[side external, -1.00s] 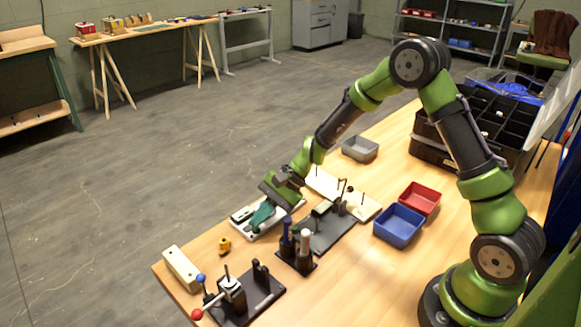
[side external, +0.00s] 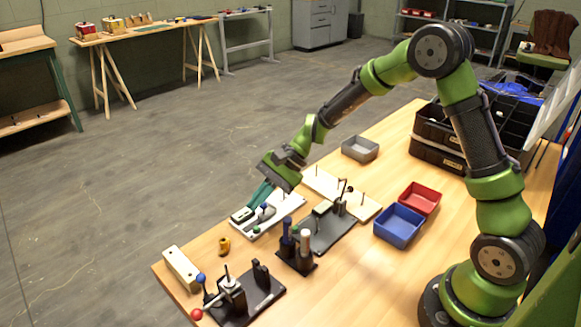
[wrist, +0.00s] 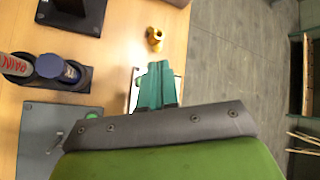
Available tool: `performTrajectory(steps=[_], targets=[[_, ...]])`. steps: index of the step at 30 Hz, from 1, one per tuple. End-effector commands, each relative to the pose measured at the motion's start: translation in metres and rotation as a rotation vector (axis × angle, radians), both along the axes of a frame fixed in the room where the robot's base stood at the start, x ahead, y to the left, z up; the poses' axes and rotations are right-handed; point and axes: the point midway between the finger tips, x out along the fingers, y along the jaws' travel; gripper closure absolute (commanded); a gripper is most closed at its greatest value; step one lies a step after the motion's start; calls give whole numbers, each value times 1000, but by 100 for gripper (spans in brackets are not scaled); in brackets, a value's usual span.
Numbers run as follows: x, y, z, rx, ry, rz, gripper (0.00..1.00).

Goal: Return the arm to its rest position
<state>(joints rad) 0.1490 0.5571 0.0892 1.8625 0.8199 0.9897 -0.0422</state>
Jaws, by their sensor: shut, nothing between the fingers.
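My gripper (side external: 260,194) has teal fingers and hangs above the white fixture plate (side external: 288,206) near the table's far left edge. Its fingers are together with nothing between them; they also show in the wrist view (wrist: 157,84). The fingertips appear apart from the plate and the small parts on it. My arm is bent in a high arch from its base at the lower right. In the wrist view the gripper body hides most of the plate.
A yellow part (side external: 224,246) and a wooden block (side external: 181,269) lie left of a black stand with cylinders (side external: 297,262). A lever fixture (side external: 236,299) stands in front. Blue (side external: 398,226), red (side external: 420,199) and grey (side external: 360,149) bins sit further right and back.

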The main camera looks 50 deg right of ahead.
Motion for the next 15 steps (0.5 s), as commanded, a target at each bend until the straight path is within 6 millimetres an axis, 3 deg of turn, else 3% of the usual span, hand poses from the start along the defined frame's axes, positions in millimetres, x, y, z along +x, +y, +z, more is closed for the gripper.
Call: performTrajectory(steps=[6, 15], targets=[[0, 0, 16, -1, -1, 0, 100], [0, 0, 17, -1, -1, 0, 100]])
